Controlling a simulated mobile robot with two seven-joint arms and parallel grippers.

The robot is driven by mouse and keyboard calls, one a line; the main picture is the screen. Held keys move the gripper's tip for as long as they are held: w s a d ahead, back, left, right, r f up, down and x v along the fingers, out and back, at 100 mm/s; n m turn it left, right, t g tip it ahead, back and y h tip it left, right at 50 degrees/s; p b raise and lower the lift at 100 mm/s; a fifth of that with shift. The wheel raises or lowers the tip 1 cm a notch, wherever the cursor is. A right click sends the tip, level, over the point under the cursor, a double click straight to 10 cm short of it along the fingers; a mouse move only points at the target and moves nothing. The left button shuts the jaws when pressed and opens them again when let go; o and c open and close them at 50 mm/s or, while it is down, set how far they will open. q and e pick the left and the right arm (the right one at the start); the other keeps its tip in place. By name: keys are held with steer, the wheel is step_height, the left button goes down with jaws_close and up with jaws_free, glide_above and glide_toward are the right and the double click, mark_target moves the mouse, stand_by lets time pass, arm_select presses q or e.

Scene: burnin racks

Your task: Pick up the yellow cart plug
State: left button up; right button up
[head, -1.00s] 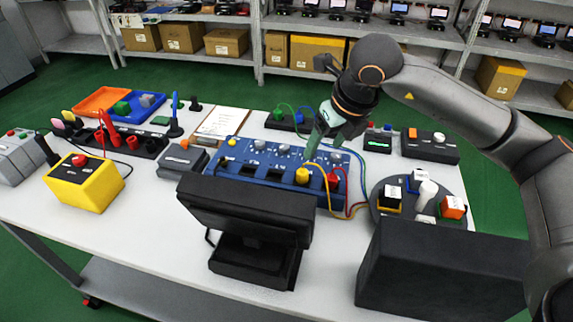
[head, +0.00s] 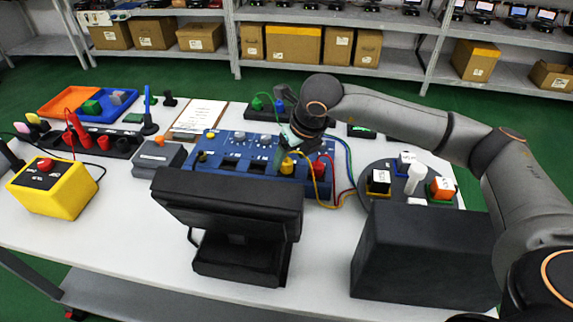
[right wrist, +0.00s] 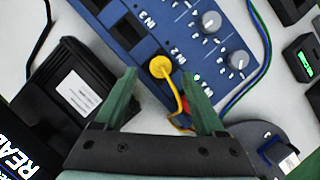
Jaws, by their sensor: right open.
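The yellow cart plug (head: 288,166) is seated at the front edge of the blue panel (head: 211,160), with a yellow lead running off to the right. In the right wrist view the plug (right wrist: 161,68) shows its round top and cable. My right gripper (right wrist: 160,77) is open, its two green fingers apart on either side of the plug's line, with the plug at fingertip level in the picture. Whether the fingers touch it I cannot tell. In the head view the gripper is partly hidden by its own wrist. My left gripper is not in view.
A red plug (head: 321,167) sits just right of the yellow one. A black monitor (head: 228,205) stands in front of the panel. A round grey tray (head: 369,201) holds small blocks at the right, behind a black box (head: 425,250). Loose cables curve between panel and tray.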

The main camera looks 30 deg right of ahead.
mark_target(288, 162)
steer(key=shift+x, duration=1.55)
steer(key=shift+r, duration=0.1)
steer(key=shift+c, duration=0.3)
jaws_close()
